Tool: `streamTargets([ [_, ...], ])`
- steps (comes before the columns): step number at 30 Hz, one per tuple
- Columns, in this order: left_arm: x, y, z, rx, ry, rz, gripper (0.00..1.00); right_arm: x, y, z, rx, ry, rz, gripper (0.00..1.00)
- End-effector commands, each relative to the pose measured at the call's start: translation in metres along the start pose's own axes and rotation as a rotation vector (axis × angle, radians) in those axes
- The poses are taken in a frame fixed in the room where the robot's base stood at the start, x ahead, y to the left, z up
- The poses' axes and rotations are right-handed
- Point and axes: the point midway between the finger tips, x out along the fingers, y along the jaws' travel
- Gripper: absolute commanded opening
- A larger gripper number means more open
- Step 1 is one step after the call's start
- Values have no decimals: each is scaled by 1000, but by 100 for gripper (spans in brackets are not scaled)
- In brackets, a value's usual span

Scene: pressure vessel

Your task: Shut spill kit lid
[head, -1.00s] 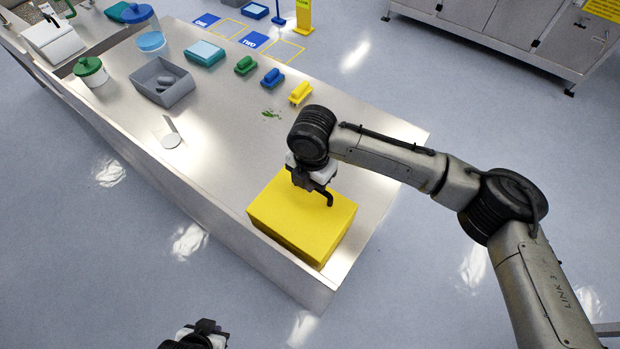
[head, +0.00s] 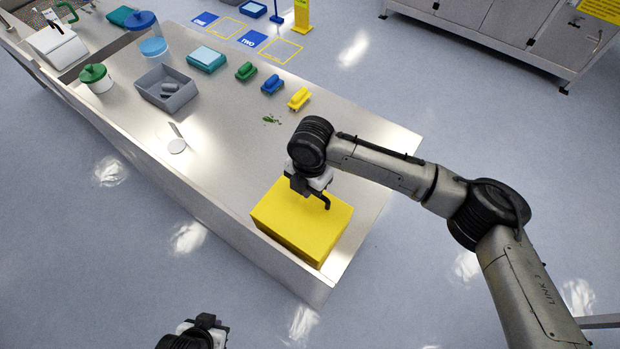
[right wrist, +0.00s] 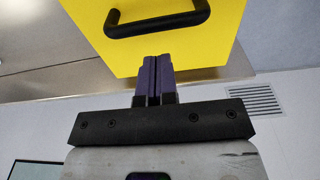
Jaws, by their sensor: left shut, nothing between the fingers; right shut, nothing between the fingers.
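The yellow spill kit box (head: 290,225) sits at the near end of the steel counter. Its lid looks flat on the box, with no gap that I can see. My right gripper (head: 312,188) is over the far edge of the lid, and its fingertips are hard to make out there. A black handle (head: 327,204) shows beside it. In the right wrist view the shut, empty purple fingers (right wrist: 154,78) are at the edge of a yellow face (right wrist: 190,50) with the black handle (right wrist: 158,22). I cannot tell whether they touch it. My left gripper (head: 210,325) is low, away from the counter, shut and empty.
Open floor lies on the near left. A steel cabinet (head: 500,30) stands at the back right.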

Motion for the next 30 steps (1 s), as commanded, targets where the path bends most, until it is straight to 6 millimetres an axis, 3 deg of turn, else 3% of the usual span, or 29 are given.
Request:
streamTargets([
  [1, -16, 0, -5, 0, 0, 0, 0, -15, 0, -6, -3, 2, 2, 0],
  [15, -4, 0, -1, 0, -1, 0, 0, -92, 2, -7, -4, 1, 7, 0],
  [21, -4, 0, -1, 0, 0, 0, 0, -106, 2, -7, -4, 2, 7, 0],
  [30, -4, 0, -1, 0, 1, 0, 0, -109, 2, -8, 11, 3, 6, 0],
])
